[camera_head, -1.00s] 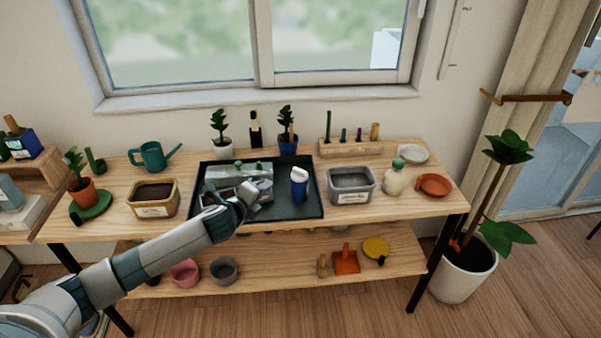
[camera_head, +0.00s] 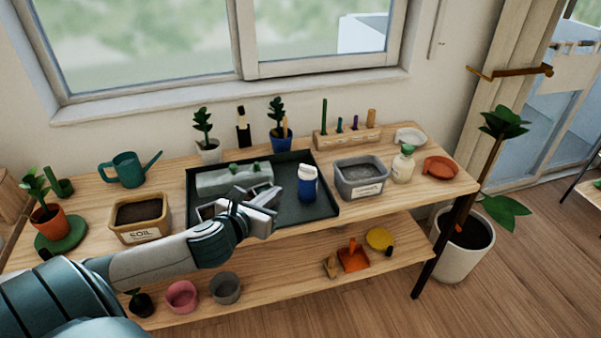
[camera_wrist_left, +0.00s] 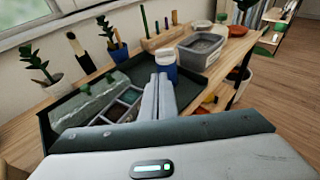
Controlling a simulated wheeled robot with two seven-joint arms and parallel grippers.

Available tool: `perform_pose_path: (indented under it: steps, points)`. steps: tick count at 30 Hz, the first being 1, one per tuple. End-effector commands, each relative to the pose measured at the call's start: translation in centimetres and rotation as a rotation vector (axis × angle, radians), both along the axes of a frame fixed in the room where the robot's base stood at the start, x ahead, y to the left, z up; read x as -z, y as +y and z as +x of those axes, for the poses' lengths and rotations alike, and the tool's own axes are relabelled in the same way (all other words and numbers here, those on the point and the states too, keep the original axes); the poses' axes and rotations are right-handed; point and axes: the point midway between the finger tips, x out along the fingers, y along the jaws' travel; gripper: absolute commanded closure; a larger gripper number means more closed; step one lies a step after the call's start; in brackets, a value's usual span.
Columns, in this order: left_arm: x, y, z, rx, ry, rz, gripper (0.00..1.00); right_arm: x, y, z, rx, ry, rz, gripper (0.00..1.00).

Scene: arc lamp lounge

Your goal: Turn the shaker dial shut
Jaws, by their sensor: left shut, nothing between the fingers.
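The shaker (camera_head: 308,188) is a blue bottle with a white top, standing upright on the right part of the dark tray (camera_head: 322,211). It also shows in the left wrist view (camera_wrist_left: 165,66), just beyond the fingertips. The dial's setting is too small to make out. My left gripper (camera_head: 277,193) is shut and empty, over the tray to the left of the shaker. In the left wrist view its fingers (camera_wrist_left: 163,80) lie together and point at the shaker. I cannot tell whether they touch it. My right gripper is not in view.
A grey-green block (camera_head: 228,180) and a compartment box lie in the tray. A grey tub (camera_head: 360,183) stands close to the shaker's right, with a cream bottle (camera_head: 403,168) beyond. A soil tub (camera_head: 140,220) stands left. Potted plants and a tool rack (camera_head: 347,136) line the back.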

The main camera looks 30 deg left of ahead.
Motion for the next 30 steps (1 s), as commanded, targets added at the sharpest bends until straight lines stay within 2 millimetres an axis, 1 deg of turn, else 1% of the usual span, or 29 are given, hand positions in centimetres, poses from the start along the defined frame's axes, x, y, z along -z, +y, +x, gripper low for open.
perform_pose_path:
  steps: [7, 11, 14, 20, 24, 27, 30]
  points:
    - [0.0, 0.0, 0.1, -0.001, 0.000, -0.003, 1.00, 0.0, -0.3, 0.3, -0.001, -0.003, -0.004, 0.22]
    - [0.2, 0.1, 0.6, -0.002, 0.000, -0.003, 1.00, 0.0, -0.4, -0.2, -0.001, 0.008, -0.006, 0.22]
    - [0.4, 0.2, 1.4, -0.003, 0.000, -0.003, 1.00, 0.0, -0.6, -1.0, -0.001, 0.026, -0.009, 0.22]
    - [1.0, 0.6, 3.9, -0.004, -0.002, -0.006, 1.00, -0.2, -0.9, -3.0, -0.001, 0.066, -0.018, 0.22]
    - [1.7, 0.9, 6.2, -0.004, -0.002, -0.006, 1.00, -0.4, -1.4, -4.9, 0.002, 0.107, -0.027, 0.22]
    - [2.2, 1.2, 7.8, -0.004, -0.001, -0.006, 1.00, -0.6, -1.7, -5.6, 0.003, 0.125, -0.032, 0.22]
    - [2.8, 1.4, 9.4, -0.004, -0.001, -0.006, 1.00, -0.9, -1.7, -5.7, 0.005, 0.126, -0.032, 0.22]
